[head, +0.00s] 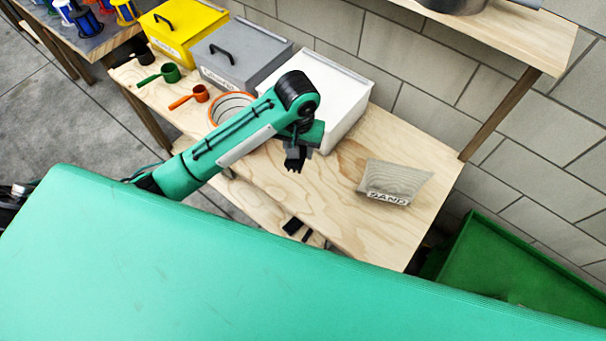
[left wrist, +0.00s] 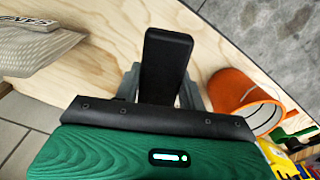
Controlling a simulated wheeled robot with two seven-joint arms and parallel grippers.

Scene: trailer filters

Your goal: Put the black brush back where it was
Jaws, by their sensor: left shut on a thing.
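My left gripper (head: 298,150) hangs over the wooden bench, in front of the white box. Its grey fingers (left wrist: 162,88) are shut on the black brush (left wrist: 165,65), seen in the left wrist view as a plain black block between them. In the head view a dark end (head: 295,160) shows just under the gripper; the rest is hidden by the arm. I cannot tell whether the brush touches the bench. My right gripper is in neither view.
A sand bag (head: 396,181) stands right of my gripper on the bench (head: 345,222). White (head: 345,95), grey (head: 235,58) and yellow (head: 180,25) boxes line the back. An orange-rimmed container (left wrist: 240,97), orange scoop (head: 197,95) and green scoop (head: 167,74) sit left. A green bin (head: 520,275) is right.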

